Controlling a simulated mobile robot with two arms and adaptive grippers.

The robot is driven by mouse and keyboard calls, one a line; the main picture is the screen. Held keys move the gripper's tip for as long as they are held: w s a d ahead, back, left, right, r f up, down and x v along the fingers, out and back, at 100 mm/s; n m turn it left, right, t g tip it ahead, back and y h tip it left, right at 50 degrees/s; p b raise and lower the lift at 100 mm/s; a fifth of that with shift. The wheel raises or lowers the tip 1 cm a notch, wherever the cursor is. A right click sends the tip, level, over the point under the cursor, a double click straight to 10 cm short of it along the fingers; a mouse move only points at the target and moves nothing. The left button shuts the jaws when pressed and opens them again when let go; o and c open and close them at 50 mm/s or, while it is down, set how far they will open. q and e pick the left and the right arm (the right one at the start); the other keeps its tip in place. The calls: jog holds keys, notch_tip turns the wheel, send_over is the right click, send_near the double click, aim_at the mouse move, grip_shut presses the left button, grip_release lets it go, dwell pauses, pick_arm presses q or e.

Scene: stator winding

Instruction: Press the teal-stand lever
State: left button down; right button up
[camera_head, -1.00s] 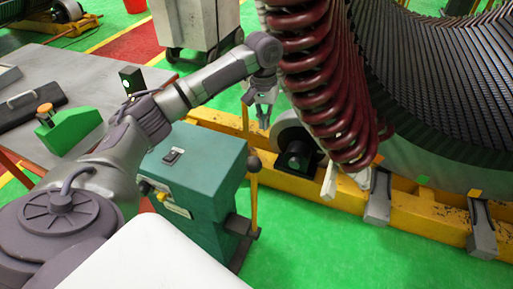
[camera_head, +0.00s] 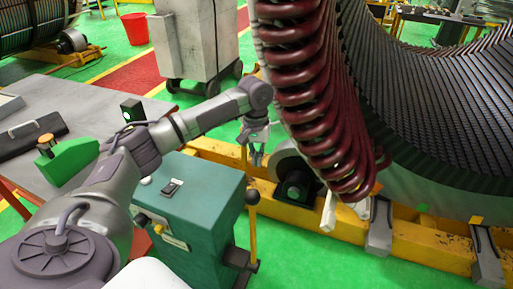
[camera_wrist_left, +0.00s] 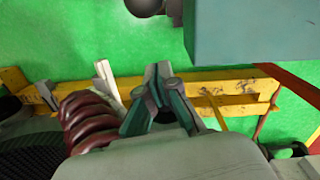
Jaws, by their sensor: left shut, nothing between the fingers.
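The teal stand (camera_head: 200,205) is a box with a small switch on top, left of centre in the head view. Its lever has a dark ball knob (camera_head: 252,196) on a yellow rod at the stand's right side. My left gripper (camera_head: 256,158) is shut and empty, above and apart from the knob, pointing down. In the left wrist view, the shut fingers (camera_wrist_left: 156,85) point up the picture. The teal stand (camera_wrist_left: 255,30) is at the upper right there, and a dark ball (camera_wrist_left: 145,5) is cut off by the top edge. My right gripper is out of view.
The large stator (camera_head: 430,100) with dark red coils (camera_head: 305,90) stands close to the right of my left gripper. A yellow beam frame (camera_head: 400,245) runs below it. A grey table (camera_head: 60,95) with a green block is at left.

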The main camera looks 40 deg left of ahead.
pick_arm(q)
jog(key=s+d+f+p, duration=0.1)
jog(key=s+f, duration=0.2)
jog(key=f, duration=0.1)
jog(key=shift+s+d+f+p, duration=0.35)
jog(key=shift+d+p, duration=0.05)
jog(key=shift+s, duration=0.1)
